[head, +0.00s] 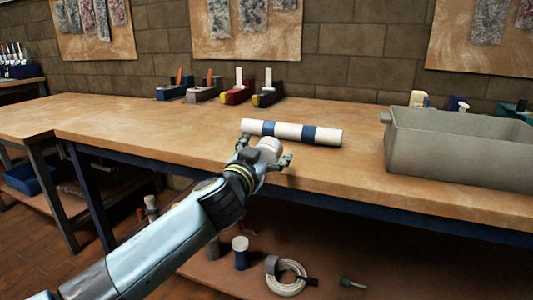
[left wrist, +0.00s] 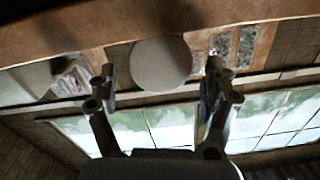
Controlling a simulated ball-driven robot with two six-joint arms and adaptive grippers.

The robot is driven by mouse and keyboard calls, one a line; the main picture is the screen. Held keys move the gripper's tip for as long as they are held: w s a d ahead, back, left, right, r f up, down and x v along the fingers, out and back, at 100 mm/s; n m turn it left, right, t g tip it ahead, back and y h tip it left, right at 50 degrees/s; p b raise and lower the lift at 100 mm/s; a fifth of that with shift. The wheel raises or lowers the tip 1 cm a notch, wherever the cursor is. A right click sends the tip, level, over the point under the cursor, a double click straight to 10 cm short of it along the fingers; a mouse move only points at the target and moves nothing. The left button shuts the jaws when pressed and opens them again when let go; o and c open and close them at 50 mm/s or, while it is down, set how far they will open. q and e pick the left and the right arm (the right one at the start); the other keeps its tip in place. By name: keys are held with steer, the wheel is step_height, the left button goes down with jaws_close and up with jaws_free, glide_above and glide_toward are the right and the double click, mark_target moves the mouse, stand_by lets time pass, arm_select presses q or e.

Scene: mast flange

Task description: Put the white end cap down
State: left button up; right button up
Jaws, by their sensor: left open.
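The white end cap (head: 268,145) is near the front edge of the workbench, just in front of a white tube with blue bands. My left gripper (head: 265,152) is open around it, one finger on each side. In the left wrist view the cap (left wrist: 161,64) shows as a round pale face between the two fingertips (left wrist: 160,82), with a gap on both sides. The gripper hides the cap's lower part in the head view, so I cannot see exactly what it rests on. My right gripper is not in view.
The white tube with blue bands (head: 291,132) lies on the wooden workbench (head: 130,125) behind the cap. A grey bin (head: 455,150) stands to the right. Several small planes (head: 236,93) line the back. The bench left of the tube is clear. A coiled hose (head: 287,278) lies on the lower shelf.

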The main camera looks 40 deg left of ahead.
arm_select(q)
steer(key=c, duration=1)
steer(key=shift+c, duration=0.2)
